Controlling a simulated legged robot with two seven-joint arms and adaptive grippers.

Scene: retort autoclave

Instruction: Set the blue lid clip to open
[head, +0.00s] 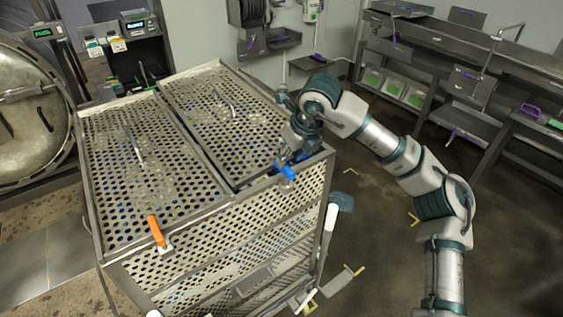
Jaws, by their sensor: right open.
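The blue lid clip (286,170) sits at the front right edge of the perforated metal basket's right lid (215,95). My right gripper (292,155) reaches in from the right and is at the clip, just above and behind it in the picture. Its jaws are open. I cannot tell whether a finger touches the clip. An orange lid clip (157,231) stands at the front edge of the left lid (140,165). My left gripper is out of view.
The round retort door (30,130) stands at the far left. A steel bench with shelves (450,75) runs along the back right. A white handle (331,217) stands at the basket's right side. The floor (385,255) to the right is mostly free.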

